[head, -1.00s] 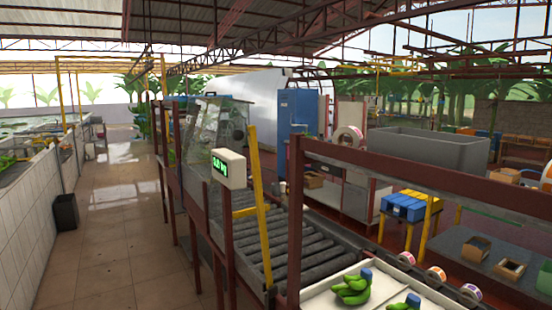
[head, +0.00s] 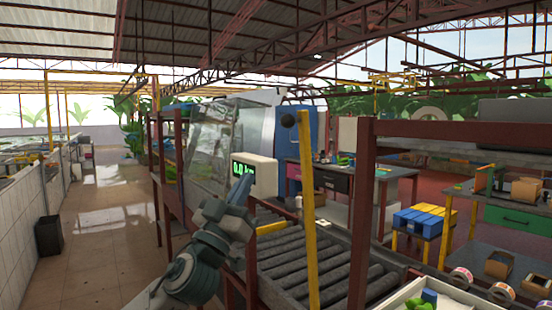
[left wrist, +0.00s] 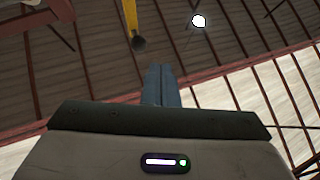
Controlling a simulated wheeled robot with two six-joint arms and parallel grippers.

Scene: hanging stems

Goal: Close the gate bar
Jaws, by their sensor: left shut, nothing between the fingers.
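The gate bar is a yellow bar (head: 308,210) standing nearly upright beside the roller conveyor in the head view. A dark round knob (head: 288,119) is at its top. In the left wrist view the yellow bar (left wrist: 130,14) comes down from the top edge, with the dark knob (left wrist: 138,43) at its end. My left gripper (head: 241,188) is raised to the left of the bar, in front of the scale display. Its blue-grey fingers (left wrist: 161,84) are together and empty, apart from the bar. My right gripper is in neither view.
The roller conveyor (head: 325,259) runs behind the bar, with a short yellow piece (head: 271,228) across its near side. A white scale display (head: 254,174) is behind my left gripper. A dark red post (head: 362,215) stands to the right.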

